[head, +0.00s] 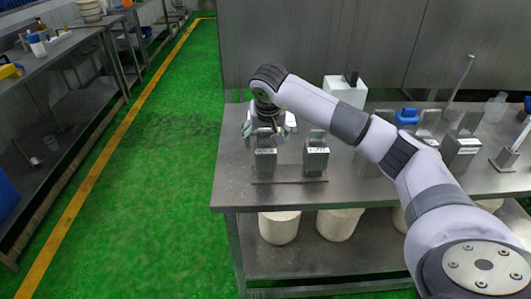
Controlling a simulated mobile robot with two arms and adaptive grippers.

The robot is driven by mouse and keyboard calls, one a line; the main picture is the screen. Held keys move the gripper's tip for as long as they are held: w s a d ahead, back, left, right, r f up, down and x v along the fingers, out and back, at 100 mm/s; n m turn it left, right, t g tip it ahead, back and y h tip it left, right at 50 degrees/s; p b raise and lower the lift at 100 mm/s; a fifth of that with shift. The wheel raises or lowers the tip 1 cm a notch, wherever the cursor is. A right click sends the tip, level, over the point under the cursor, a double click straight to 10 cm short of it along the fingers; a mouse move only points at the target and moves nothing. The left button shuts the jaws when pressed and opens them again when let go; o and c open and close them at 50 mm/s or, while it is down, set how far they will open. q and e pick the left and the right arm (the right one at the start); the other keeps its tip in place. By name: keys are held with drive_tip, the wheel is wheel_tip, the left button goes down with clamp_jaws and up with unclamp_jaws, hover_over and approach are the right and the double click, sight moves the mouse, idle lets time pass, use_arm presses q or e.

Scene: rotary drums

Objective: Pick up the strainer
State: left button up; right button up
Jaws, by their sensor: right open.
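I cannot pick out a strainer for certain in the head view. My right gripper (270,132) is at the left end of the steel table (232,180), its fingers pointing down and apart. It is just behind and above a metal block with a label (265,160). The wrist and the block hide part of the fingers, and I see nothing held between them. I cannot tell whether the fingers touch anything. My left gripper is not in view.
A second metal block (316,157) stands close to the right. A white box (344,88) and a blue object (407,117) are farther back. White buckets (279,226) sit on the shelf below. Green floor (150,170) is clear on the left, beside another bench (62,48).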

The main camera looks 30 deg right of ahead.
sight(266, 143)
drive_tip(key=x, duration=0.1)
drive_tip(key=p+x, duration=0.1)
drive_tip(key=x, duration=0.2)
drive_tip(key=shift+w+f, duration=0.2)
drive_tip(key=shift+w, duration=0.15)
drive_tip(key=c, duration=1.3)
